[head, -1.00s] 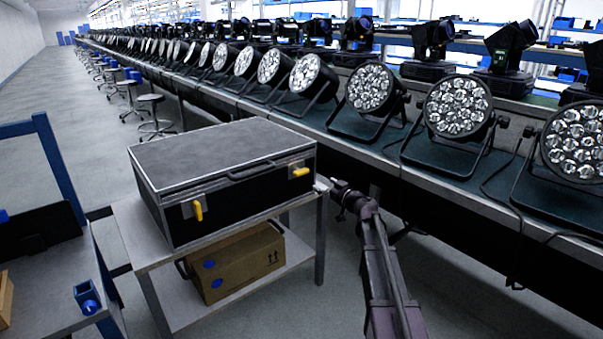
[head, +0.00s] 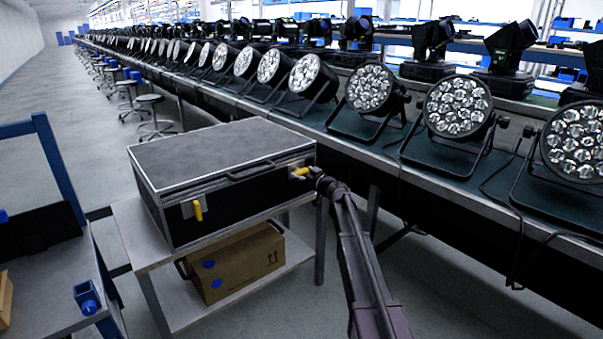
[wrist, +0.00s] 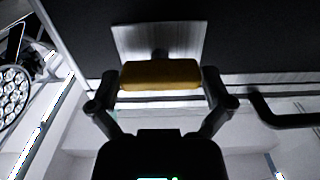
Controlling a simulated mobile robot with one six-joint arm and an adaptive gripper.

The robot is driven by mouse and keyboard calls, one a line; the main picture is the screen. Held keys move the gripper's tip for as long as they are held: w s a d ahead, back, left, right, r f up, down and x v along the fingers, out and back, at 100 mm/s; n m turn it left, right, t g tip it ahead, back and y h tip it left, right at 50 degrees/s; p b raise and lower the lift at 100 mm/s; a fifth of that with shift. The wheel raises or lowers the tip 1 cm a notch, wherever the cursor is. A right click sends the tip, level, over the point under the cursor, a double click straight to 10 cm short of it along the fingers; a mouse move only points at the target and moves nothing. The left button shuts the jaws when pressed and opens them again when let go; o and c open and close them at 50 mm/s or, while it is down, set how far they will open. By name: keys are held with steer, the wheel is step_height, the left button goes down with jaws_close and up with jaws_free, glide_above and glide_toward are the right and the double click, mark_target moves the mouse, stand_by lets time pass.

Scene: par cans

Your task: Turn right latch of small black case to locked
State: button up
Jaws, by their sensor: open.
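The small black case (head: 225,165) sits closed on a grey cart, with a handle on its front. Its right latch (head: 300,171) has a yellow tab; in the head view my gripper (head: 313,174) is right at it and partly covers the plate. In the wrist view the yellow tab (wrist: 160,75) lies crosswise between the two fingers of my gripper (wrist: 160,92), in front of a pale metal plate (wrist: 160,38). The fingers are open, one at each end of the tab; contact is unclear. The left latch (head: 197,209) has its yellow tab hanging down.
The cart (head: 135,232) holds a cardboard box (head: 235,262) on its lower shelf. A long bench with several par lights (head: 458,107) runs behind and to the right. The case handle (wrist: 285,115) is close to the right finger in the wrist view.

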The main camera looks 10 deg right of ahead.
steer(key=shift+w, duration=0.1)
steer(key=shift+c, duration=0.2)
steer(key=c, duration=0.7)
steer(key=shift+c, duration=0.2)
steer(key=shift+m, duration=0.4)
steer(key=m, duration=0.8)
steer(key=shift+w+d+m, duration=0.1)
steer(key=shift+m, duration=0.2)
steer(key=m, duration=0.4)
steer(key=shift+f+m, duration=0.15)
steer(key=shift+m, duration=2.15)
